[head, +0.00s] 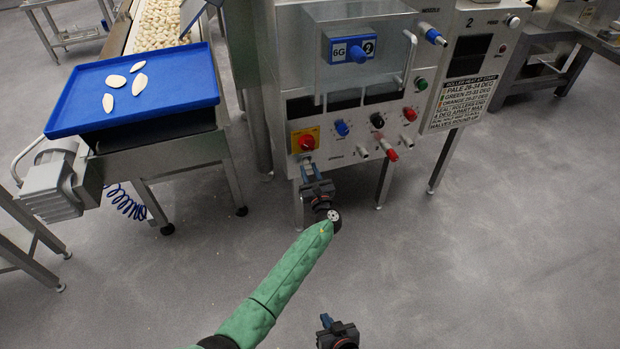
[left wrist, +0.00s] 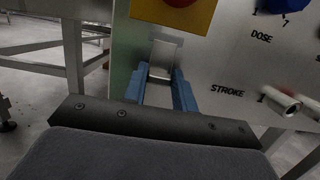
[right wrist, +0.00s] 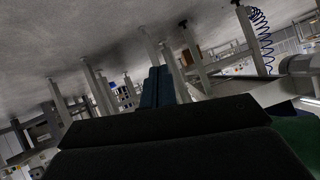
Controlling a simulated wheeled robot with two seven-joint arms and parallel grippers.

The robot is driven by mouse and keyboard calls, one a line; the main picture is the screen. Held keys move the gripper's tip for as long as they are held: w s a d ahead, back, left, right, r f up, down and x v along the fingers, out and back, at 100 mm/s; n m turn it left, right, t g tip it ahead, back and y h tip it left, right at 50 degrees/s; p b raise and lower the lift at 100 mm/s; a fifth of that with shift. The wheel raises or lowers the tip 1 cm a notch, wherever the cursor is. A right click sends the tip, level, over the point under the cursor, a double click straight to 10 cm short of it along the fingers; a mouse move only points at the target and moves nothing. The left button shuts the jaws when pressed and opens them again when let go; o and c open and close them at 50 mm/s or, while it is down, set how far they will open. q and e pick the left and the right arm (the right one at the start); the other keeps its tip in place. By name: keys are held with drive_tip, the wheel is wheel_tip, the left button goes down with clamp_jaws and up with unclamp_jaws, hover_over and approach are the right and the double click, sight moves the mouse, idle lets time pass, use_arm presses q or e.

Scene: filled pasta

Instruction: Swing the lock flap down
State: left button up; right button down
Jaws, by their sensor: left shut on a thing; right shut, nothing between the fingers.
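The lock flap is a small metal plate (left wrist: 165,57) hanging below the yellow plate with the red knob (head: 306,140), at the lower left of the machine's front panel. My left gripper (head: 309,170) is at this spot, with its blue fingers (left wrist: 162,82) shut on the flap in the left wrist view. In the head view the gripper mostly hides the flap. My right gripper (head: 326,320) is low in the head view, away from the machine. It is shut and empty; its blue fingers (right wrist: 158,86) are together in the right wrist view.
The panel also carries a blue dose knob (head: 342,128), a black knob (head: 377,120) and a stroke fitting (left wrist: 279,100) to the right of the flap. A blue tray (head: 182,92) with several white pieces stands at the left. The floor in front is clear.

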use_arm(q)
drive_tip(key=shift+w+t+b, duration=0.15)
drive_tip(key=shift+t+b, duration=0.25)
drive_tip(key=shift+b, duration=0.45)
use_arm(e)
drive_tip(key=w+r+t, duration=0.3)
drive_tip(key=w+r, duration=0.1)
drive_tip(key=r, duration=0.2)
drive_tip(key=shift+w+a+r, duration=0.3)
drive_tip(key=shift+w+r, duration=0.05)
use_arm(q)
drive_tip(key=o, duration=1)
drive_tip(key=shift+f, duration=0.1)
drive_tip(key=v, duration=0.7)
drive_tip(key=shift+s, duration=0.4)
use_arm(e)
drive_tip(key=shift+s+f, duration=0.35)
drive_tip(key=shift+f, duration=0.45)
use_arm(q)
drive_tip(key=shift+d+f, duration=0.1)
